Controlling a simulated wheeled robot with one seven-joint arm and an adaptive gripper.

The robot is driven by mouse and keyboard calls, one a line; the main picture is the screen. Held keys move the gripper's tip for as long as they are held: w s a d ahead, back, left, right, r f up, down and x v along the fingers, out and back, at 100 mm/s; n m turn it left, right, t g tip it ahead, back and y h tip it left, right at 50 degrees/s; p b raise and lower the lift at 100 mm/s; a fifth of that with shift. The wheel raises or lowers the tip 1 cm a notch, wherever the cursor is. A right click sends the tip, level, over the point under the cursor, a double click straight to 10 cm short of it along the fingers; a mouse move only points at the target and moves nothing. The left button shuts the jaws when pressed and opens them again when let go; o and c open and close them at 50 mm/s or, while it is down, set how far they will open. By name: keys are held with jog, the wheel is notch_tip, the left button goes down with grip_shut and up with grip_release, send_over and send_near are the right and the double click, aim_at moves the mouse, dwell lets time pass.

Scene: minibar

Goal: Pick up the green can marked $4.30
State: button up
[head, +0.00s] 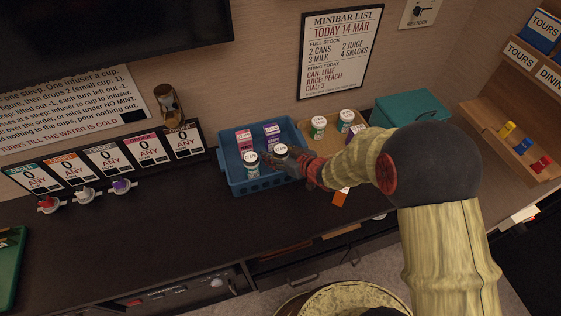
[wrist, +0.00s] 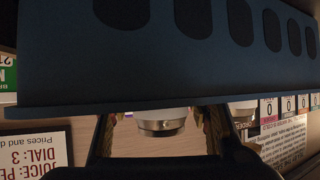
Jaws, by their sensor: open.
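My gripper (head: 272,163) is open at the blue crate, reaching in from the right over its front rim. A can with a white label (head: 281,150) stands at the gripper, partly hidden by it. In the wrist view, which is upside down, a can's pale top and metal lid (wrist: 163,122) show between the two open fingers, its lower body hidden behind the crate wall. A second can (head: 251,168) stands to the left in the crate. Two more cans with green on them stand on the tan tray, one left (head: 318,130) and one right (head: 346,122). The prices are too small to read.
The blue crate (head: 226,160) also holds a pink carton (head: 244,139) and a purple carton (head: 271,134). The tan tray (head: 304,124) stands right of it, with a teal box (head: 412,105) behind. The dark counter (head: 150,225) is clear at front left.

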jog(key=shift+w+a+f, duration=0.3)
jog(key=shift+w+a, duration=0.05)
jog(key=shift+w, duration=0.15)
jog(key=shift+c, duration=0.3)
jog(key=c, duration=1.1)
grip_shut()
